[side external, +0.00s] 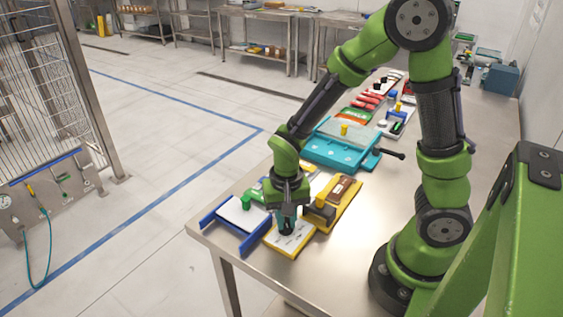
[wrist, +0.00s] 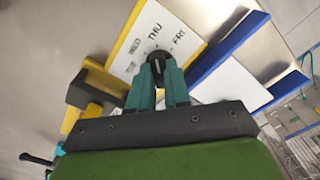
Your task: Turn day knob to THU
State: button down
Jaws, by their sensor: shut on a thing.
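The day dial is a white plate with a yellow edge (side external: 296,243) near the front corner of the table. The black day knob (wrist: 156,57) stands on this face, just beside THU. My gripper (side external: 287,222) points down onto the plate, and its teal fingers (wrist: 160,74) are shut on the knob. The fingers hide much of the knob, and I cannot tell exactly which label it points to.
A blue-railed white tray (side external: 240,215) lies close on the left, and a yellow fixture with a brown block (side external: 344,190) on the right. A turquoise box (side external: 340,150) and several coloured items stand farther back. The table's front right is clear.

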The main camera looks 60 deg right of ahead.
aim_at(286, 221)
jog(key=shift+r, duration=0.1)
dwell(0.4)
jog(key=c, duration=1.1)
grip_release()
notch_tip(286, 221, up, 17)
jog(key=shift+f, duration=0.1)
jog(key=s+r+n+t, duration=0.1)
jog(key=t, duration=0.1)
jog(key=s+r+n+t+y, duration=0.1)
jog(key=s+r+n+t, duration=0.1)
jog(key=s+r+n+t+y, duration=0.1)
jog(key=s+t, duration=0.1)
jog(key=t, duration=0.1)
jog(key=shift+s+a+r+n, duration=0.2)
jog(key=shift+r+n, duration=0.1)
jog(key=shift+n, duration=0.1)
